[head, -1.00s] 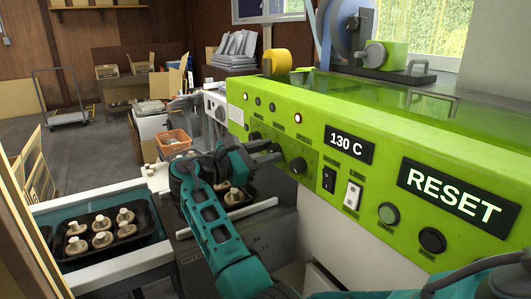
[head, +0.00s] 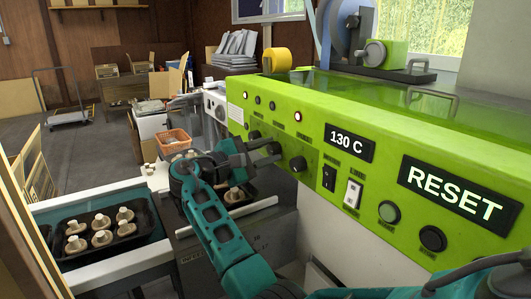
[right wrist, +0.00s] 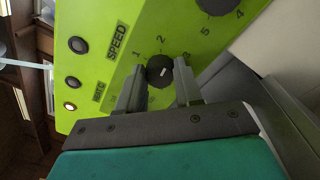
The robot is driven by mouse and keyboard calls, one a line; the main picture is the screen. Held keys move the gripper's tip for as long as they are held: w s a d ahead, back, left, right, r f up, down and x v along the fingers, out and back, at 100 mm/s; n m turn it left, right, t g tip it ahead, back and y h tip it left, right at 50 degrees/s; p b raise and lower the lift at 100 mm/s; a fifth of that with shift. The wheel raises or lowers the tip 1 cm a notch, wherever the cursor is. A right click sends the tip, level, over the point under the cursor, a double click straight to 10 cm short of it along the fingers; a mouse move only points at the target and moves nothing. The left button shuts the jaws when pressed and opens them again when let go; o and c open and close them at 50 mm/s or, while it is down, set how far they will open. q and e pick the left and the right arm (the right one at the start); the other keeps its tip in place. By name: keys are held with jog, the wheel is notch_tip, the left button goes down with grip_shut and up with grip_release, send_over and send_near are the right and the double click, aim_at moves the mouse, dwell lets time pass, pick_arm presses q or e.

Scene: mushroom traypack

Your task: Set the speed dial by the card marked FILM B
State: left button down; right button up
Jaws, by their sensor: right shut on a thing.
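My right gripper (head: 270,150) is at the green machine's front panel, with its fingers on either side of a small dark dial. In the right wrist view the dial (right wrist: 160,71) sits between the fingertips of the gripper (right wrist: 158,85), which is shut on it. A short white mark shows on the dial's face. The word SPEED (right wrist: 117,42) and numbers are printed close by. In the head view the fingers partly hide this dial. A small white card (head: 236,114) is on the panel's left end; its text is too small to read. My left gripper is not in view.
Another dark knob (head: 298,164) is right of my gripper, then switches, a green button (head: 388,212) and the RESET sign (head: 451,194). A display (head: 349,143) reads 130 C. A black tray (head: 70,222) of mushrooms stands at lower left.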

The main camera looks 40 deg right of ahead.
jog(key=m, duration=0.2)
jog(key=m+b, duration=0.1)
jog(key=shift+f+m+b, duration=0.2)
jog(key=shift+m+b, duration=0.1)
jog(key=shift+m, duration=0.1)
jog(key=shift+m+b, duration=0.55)
jog(key=shift+m, duration=0.45)
jog(key=m+b, duration=0.1)
jog(key=m, duration=0.1)
jog(key=m+b, duration=0.1)
jog(key=m, duration=0.1)
jog(key=shift+m+g+h, duration=0.3)
jog(key=shift+m, duration=0.1)
jog(key=m+b, duration=0.1)
jog(key=m, duration=0.2)
jog(key=shift+w+m+g, duration=0.1)
jog(key=shift+m+g, duration=0.2)
jog(key=shift+m, duration=0.1)
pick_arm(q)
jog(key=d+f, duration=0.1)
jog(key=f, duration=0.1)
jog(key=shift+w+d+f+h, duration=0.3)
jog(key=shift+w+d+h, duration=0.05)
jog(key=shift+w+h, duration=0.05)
pick_arm(e)
jog(key=m, duration=0.5)
jog(key=shift+m, duration=0.4)
jog(key=o, duration=1)
jog(key=shift+o, duration=0.2)
